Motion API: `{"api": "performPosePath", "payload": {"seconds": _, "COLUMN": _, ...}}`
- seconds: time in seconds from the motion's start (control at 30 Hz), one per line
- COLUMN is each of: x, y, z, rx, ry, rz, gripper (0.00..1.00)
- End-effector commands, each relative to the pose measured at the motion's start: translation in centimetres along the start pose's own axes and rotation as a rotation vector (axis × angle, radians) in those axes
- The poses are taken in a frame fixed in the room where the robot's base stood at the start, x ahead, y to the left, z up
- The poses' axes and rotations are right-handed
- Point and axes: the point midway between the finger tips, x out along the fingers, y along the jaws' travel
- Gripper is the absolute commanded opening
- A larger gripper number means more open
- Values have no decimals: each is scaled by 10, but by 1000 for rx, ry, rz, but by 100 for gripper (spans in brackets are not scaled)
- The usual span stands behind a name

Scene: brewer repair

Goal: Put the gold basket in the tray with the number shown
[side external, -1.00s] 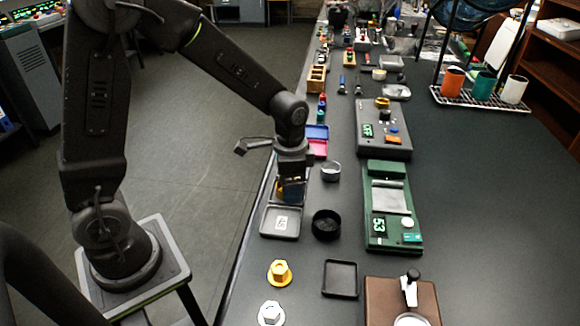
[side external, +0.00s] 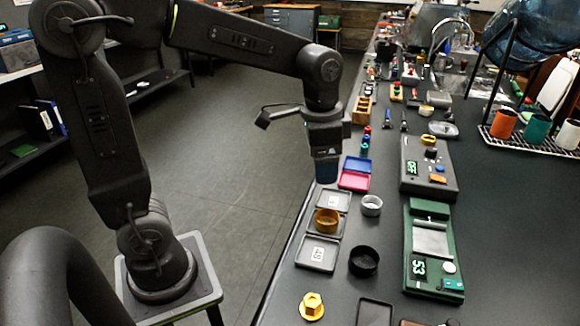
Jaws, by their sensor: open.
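The gold basket (side external: 327,220) sits upright in a small grey tray (side external: 338,236) near the left edge of the dark table. A nearer grey tray (side external: 318,262) is empty and carries a white number label, too small to read surely. A farther grey tray (side external: 335,195) lies just behind the basket.
A silver basket (side external: 371,205) and a black basket (side external: 364,261) stand right of the trays. Blue and pink trays (side external: 354,181) lie behind. A gold hex part (side external: 312,306) is in front. A grey device (side external: 429,168) stands at the right. Free table lies farther right.

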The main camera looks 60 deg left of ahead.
Motion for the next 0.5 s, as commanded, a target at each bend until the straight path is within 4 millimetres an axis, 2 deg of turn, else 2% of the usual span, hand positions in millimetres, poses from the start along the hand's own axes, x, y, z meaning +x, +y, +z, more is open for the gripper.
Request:
{"api": "performPosePath", "payload": {"seconds": 0.1, "x": -19, "y": 17, "z": 33, "rx": -112, "ry": 110, "rz": -43, "gripper": 79}}
{"api": "performPosePath", "payload": {"seconds": 0.3, "x": -27, "y": 40, "z": 81, "rx": -297, "ry": 279, "rz": -78, "gripper": 79}}
{"api": "performPosePath", "payload": {"seconds": 0.5, "x": -23, "y": 52, "z": 104, "rx": -400, "ry": 377, "rz": -83, "gripper": 79}}
